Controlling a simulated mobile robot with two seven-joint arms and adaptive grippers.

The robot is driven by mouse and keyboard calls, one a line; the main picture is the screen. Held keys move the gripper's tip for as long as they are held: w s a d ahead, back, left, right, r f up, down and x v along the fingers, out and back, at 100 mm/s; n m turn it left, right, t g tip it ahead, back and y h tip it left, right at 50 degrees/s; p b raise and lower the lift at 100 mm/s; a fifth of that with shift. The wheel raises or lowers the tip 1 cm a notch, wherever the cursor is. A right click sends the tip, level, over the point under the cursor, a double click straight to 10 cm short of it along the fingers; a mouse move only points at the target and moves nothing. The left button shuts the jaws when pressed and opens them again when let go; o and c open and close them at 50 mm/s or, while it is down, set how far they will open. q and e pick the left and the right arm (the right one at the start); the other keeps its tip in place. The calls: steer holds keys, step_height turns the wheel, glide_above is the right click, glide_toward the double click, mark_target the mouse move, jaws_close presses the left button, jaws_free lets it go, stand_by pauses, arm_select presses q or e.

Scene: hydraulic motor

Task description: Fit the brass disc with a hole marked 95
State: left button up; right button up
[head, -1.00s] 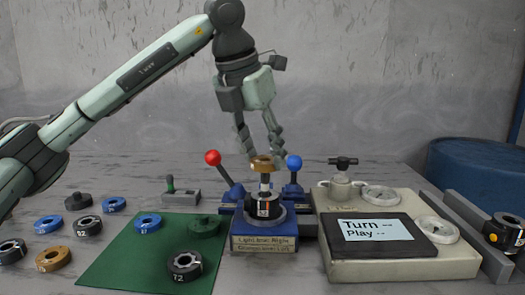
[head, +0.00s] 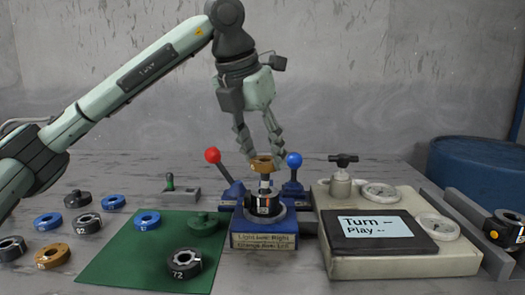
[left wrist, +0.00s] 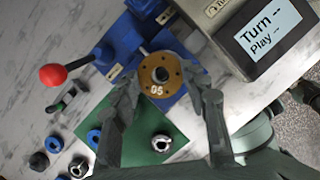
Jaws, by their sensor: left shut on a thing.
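The brass disc (head: 261,164) is level at the top of the upright shaft (head: 265,185) of the blue motor stand (head: 264,226). In the left wrist view the brass disc (left wrist: 158,83) shows its number, upside down and hard to read, and a dark round end in its central hole. My left gripper (head: 261,153) points down from above and is shut on the disc, with its fingers at either side; it also shows in the left wrist view (left wrist: 168,92). I cannot tell how far the disc is down over the shaft. My right gripper is out of view.
Red (head: 212,155) and blue (head: 294,160) knobbed levers flank the shaft. A black ring marked 72 (head: 184,264) lies on the green mat (head: 130,262). Several blue, black and brass rings lie left. A cream console (head: 400,262) with a screen stands right.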

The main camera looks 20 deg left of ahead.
mark_target(263, 175)
arm_select(q)
steer(key=shift+f, duration=0.3)
stand_by(0.6)
steer(key=shift+f+b, duration=0.2)
steer(key=shift+b, duration=0.15)
steer(key=shift+f+b, duration=1.05)
steer(key=shift+f, duration=0.3)
steer(key=shift+f+b, duration=0.3)
steer(key=shift+f, duration=0.15)
steer(key=o, duration=1.9)
steer(key=shift+c, duration=0.2)
